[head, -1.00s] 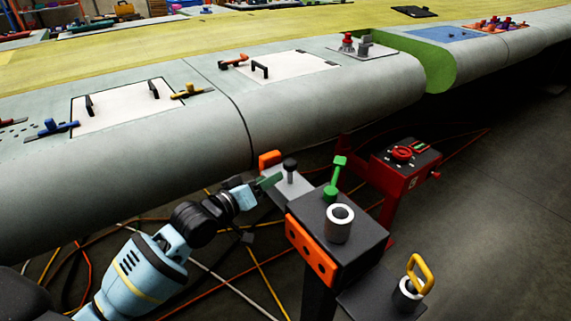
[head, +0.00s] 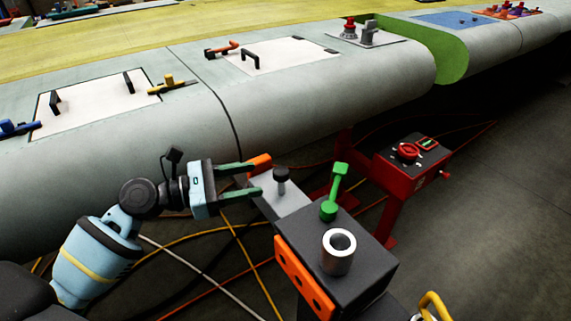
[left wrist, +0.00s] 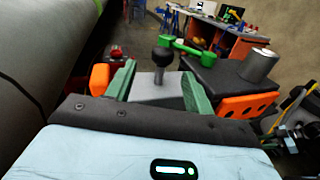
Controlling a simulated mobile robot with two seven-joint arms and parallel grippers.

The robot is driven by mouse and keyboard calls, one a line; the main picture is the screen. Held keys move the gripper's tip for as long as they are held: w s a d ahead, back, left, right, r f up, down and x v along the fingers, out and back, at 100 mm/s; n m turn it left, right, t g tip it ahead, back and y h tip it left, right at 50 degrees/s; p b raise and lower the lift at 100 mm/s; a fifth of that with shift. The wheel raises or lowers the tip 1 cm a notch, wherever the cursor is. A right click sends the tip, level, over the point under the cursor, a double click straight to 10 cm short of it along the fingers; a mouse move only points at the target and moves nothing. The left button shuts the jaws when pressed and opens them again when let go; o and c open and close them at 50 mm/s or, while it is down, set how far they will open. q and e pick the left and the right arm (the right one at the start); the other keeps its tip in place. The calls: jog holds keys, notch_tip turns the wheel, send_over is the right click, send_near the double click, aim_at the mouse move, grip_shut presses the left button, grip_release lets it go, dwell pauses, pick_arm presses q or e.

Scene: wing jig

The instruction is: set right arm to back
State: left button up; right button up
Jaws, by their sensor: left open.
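My left gripper (head: 255,179) is open and empty, its two green fingers pointing right at a grey bracket (head: 290,200) with a black knob (head: 282,174). In the left wrist view the black knob (left wrist: 163,56) stands upright between the green fingers (left wrist: 158,88), beyond them, and nothing is seen gripped. A green lever arm (head: 339,180) stands tilted upward on the black fixture block (head: 362,252), which also carries a silver sleeve (head: 338,250). The green arm also shows in the left wrist view (left wrist: 193,47).
An orange perforated plate (head: 303,277) is on the fixture's side. A red stand (head: 408,160) with a red button is behind it. The grey wing edge (head: 300,110) runs along the far side. Cables (head: 200,240) cross the floor. Open floor (head: 490,240) lies right.

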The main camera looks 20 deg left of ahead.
aim_at(281, 169)
pick_arm(q)
jog(key=shift+n, duration=0.3)
jog(key=shift+r+p+x, duration=0.2)
jog(key=shift+p+x, duration=0.1)
jog(key=shift+x, duration=1.6)
jog(key=shift+r+p+x, duration=0.15)
jog(key=shift+p+x, duration=0.1)
jog(key=shift+x, duration=1.65)
jog(key=shift+s+d, duration=0.1)
jog(key=shift+s, duration=0.05)
grip_shut()
